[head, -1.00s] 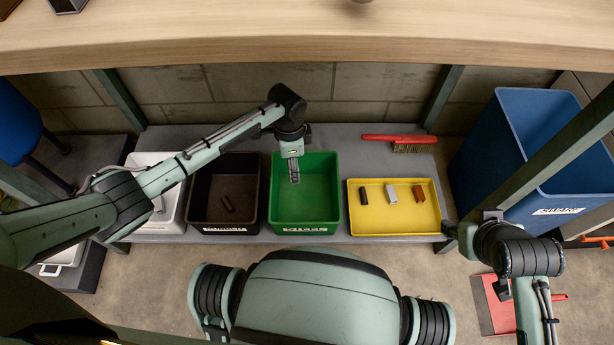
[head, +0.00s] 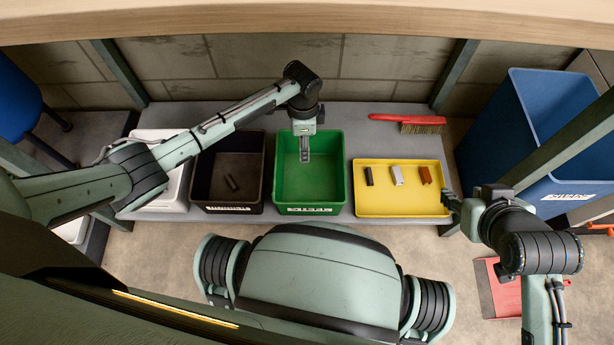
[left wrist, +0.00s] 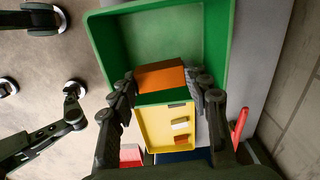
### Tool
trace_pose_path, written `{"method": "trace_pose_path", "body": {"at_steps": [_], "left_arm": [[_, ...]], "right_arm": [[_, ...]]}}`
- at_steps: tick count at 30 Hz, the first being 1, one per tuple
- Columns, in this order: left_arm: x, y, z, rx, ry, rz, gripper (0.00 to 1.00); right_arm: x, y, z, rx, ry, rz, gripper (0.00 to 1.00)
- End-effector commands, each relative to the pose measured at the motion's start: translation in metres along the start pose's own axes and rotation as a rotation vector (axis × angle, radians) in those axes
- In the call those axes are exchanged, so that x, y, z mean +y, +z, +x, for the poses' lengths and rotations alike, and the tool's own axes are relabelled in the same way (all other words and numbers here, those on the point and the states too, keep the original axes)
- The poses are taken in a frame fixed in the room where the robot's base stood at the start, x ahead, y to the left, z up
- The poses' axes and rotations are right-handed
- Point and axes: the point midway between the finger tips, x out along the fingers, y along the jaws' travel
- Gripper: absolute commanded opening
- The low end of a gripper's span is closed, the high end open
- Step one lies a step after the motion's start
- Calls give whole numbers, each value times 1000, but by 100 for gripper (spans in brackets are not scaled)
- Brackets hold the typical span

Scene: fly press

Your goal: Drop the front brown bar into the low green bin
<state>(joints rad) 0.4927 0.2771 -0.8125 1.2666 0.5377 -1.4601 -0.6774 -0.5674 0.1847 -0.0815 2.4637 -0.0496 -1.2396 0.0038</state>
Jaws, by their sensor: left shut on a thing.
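My left gripper (head: 304,152) hangs over the green bin (head: 344,165) in the head view. In the left wrist view it (left wrist: 165,90) is shut on an orange-brown bar (left wrist: 160,76), with the green bin (left wrist: 104,50) beneath and beyond it. The held bar is hard to make out in the head view. Another brown bar (head: 425,175) lies in the yellow tray (head: 405,206), beside a white bar (head: 397,175) and a black bar (head: 369,176). My right gripper (head: 451,203) is by the tray's right edge; its jaw opening is unclear.
A black bin (head: 208,190) with a dark bar (head: 231,183) inside stands left of the green one, with a white bin (head: 160,205) further left. A red brush (head: 408,120) lies behind the tray. A tall blue bin (head: 520,140) is at right. The bench edge (head: 300,22) overhangs above.

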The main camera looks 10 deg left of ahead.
Motion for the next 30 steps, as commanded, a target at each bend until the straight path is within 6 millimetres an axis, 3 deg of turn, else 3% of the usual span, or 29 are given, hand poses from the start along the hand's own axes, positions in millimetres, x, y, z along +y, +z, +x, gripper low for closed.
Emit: {"method": "trace_pose_path", "body": {"at_steps": [17, 30], "left_arm": [[0, 0, 18, 0, -1, 0, 17], [0, 0, 29, 0, -1, 0, 17]], "right_arm": [[-39, -80, -12, 371, -82, 4, 40], [-65, -135, -41, 656, -147, 26, 40]]}}
